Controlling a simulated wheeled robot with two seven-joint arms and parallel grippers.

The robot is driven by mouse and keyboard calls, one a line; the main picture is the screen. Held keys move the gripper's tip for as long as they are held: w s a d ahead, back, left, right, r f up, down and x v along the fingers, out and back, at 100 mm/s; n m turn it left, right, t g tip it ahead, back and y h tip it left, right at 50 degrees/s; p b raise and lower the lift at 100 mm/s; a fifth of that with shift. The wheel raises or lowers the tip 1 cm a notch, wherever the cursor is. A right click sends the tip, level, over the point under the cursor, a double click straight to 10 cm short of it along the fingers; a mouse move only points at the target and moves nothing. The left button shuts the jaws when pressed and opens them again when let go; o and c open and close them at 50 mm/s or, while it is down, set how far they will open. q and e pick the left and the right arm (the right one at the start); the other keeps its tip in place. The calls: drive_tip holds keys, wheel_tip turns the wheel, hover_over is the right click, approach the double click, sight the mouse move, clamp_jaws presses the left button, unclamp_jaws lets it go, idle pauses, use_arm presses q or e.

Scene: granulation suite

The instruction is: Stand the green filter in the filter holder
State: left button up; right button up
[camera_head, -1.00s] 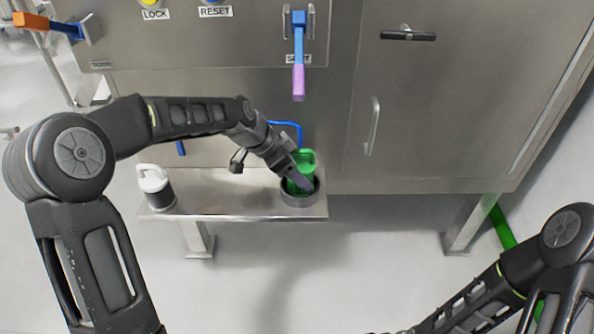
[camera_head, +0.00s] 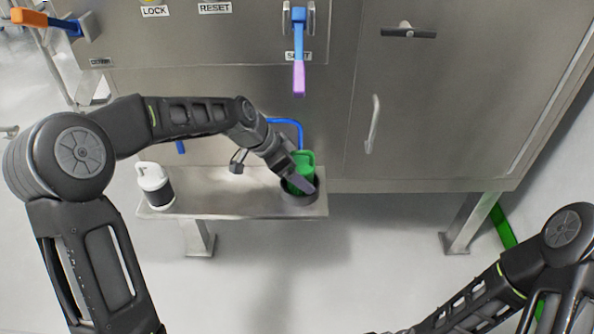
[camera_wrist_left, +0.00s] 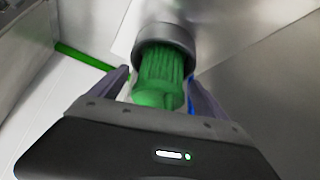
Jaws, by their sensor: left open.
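The green filter (camera_head: 306,160) stands upright in the dark round filter holder (camera_head: 300,198) at the right end of a steel shelf. In the left wrist view the ribbed green filter (camera_wrist_left: 160,82) has its far end inside the grey rim of the holder (camera_wrist_left: 166,36). My left gripper (camera_head: 300,182) is at the filter, its fingers open on both sides of it; the left wrist view shows these fingers (camera_wrist_left: 160,92) apart, with the filter between them. My right arm shows at the lower right, but its gripper is out of view.
A white and black canister (camera_head: 155,186) stands at the left end of the steel shelf (camera_head: 222,203). The steel cabinet (camera_head: 250,110) rises behind, with a blue and purple lever (camera_head: 299,50) above the holder.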

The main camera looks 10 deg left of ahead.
use_arm(q)
drive_tip(key=shift+r+p, duration=0.35)
drive_tip(key=shift+r, duration=0.25)
drive_tip(key=p+v, duration=0.2)
drive_tip(key=v, duration=1)
drive_tip(key=shift+f, duration=0.1)
